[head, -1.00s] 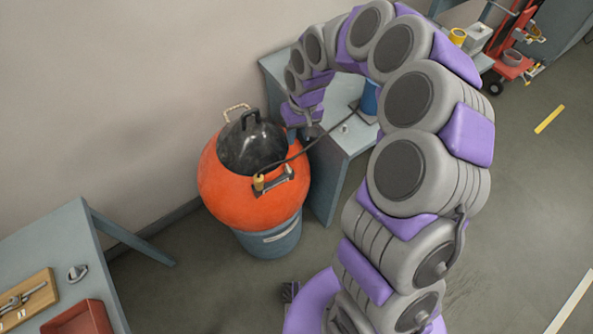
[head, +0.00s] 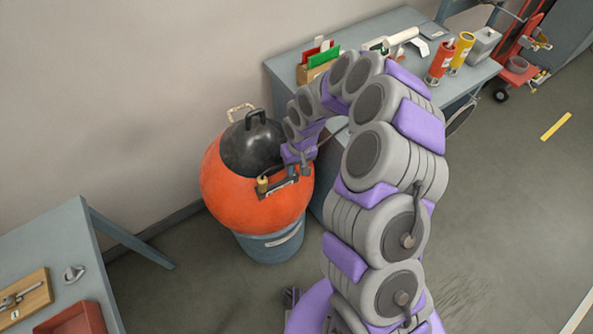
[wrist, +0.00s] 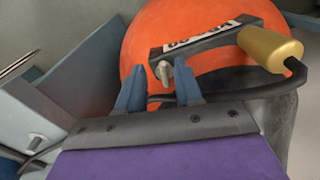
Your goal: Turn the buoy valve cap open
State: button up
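The orange buoy (head: 235,190) with a black top (head: 250,147) sits on a blue-grey drum (head: 272,245). A dark bracket (head: 283,190) on its side carries a brass cylinder (head: 262,184). In the wrist view the bracket (wrist: 210,38) has a white label, and the brass cylinder (wrist: 270,48) is at its right end with a black hose. A small silver fitting (wrist: 165,72), which may be the valve cap, is at its left end. My gripper (wrist: 159,68) is open, its blue fingers apart and pointing at this fitting. I cannot tell whether they touch it.
A grey-blue table (head: 400,30) behind my arm holds red and yellow cylinders and other items. Another table (head: 50,255) at the left holds a wooden board (head: 25,293) and a red tray (head: 75,320). The floor at right is open.

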jog(key=shift+s+a+f, duration=0.1)
jog(key=shift+a+f, duration=0.65)
jog(key=shift+f, duration=0.15)
jog(key=shift+d, duration=0.8)
jog(key=shift+c, duration=0.8)
jog(key=shift+a, duration=0.2)
jog(key=c, duration=0.3)
jog(key=shift+a, duration=0.3)
grip_shut()
jog(key=shift+d, duration=0.1)
